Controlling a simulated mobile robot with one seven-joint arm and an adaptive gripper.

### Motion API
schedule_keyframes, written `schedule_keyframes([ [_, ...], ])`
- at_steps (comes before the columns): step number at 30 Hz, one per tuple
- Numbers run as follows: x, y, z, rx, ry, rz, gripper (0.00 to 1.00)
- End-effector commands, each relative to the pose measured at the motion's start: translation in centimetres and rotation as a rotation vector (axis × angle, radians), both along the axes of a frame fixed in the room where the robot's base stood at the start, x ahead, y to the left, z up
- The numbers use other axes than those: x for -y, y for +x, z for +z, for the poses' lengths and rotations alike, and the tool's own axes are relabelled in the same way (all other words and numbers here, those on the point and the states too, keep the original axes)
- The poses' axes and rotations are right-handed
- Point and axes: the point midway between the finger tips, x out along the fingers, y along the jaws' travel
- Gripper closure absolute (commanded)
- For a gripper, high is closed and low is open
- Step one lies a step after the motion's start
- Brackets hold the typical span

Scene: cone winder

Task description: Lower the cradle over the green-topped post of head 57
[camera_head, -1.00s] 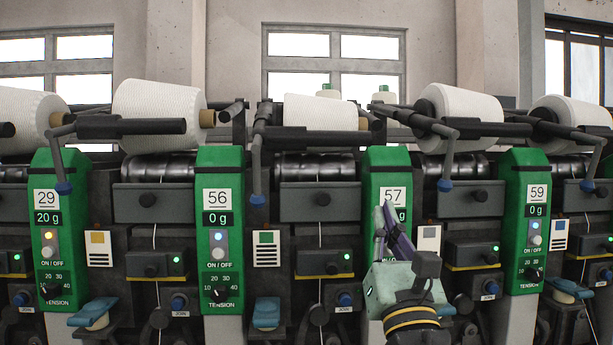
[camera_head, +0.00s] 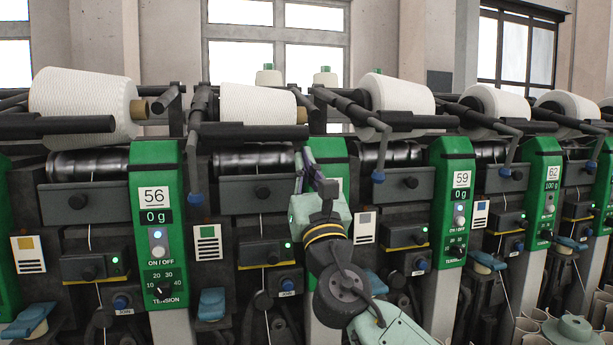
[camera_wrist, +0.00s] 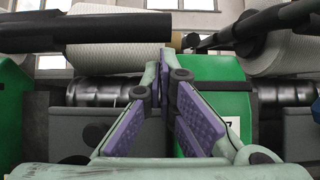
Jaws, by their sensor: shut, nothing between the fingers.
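The green-topped post of head 57 (camera_head: 331,149) stands behind my gripper, which hides most of its label; in the wrist view its green front (camera_wrist: 222,70) rises just right of the fingers. My gripper (camera_head: 304,158) is shut and empty, its purple-padded fingers (camera_wrist: 167,62) meeting in front of the post's left edge. Left of the post, a cradle bar (camera_head: 250,133) lies in front of a white cone (camera_head: 256,99). Right of it, another cradle arm (camera_head: 365,115) with a blue-tipped handle (camera_head: 378,177) hangs by a cone (camera_head: 395,94). I cannot tell which cradle belongs to head 57.
Head 56 (camera_head: 157,230) stands to the left, heads 59 (camera_head: 455,200) and 62 (camera_head: 541,195) to the right. A blue-tipped handle (camera_head: 196,198) hangs beside head 56. Dark drums (camera_head: 253,160) lie under the cones. Paper tubes (camera_head: 535,338) stand at lower right.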

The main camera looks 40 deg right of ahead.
Motion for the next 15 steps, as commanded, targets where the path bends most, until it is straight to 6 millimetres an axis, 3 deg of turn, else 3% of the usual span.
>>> schedule_keyframes([
  [15, 0.01, 0.01, 1.03, 0.000, 0.001, 0.001, 1.00],
])
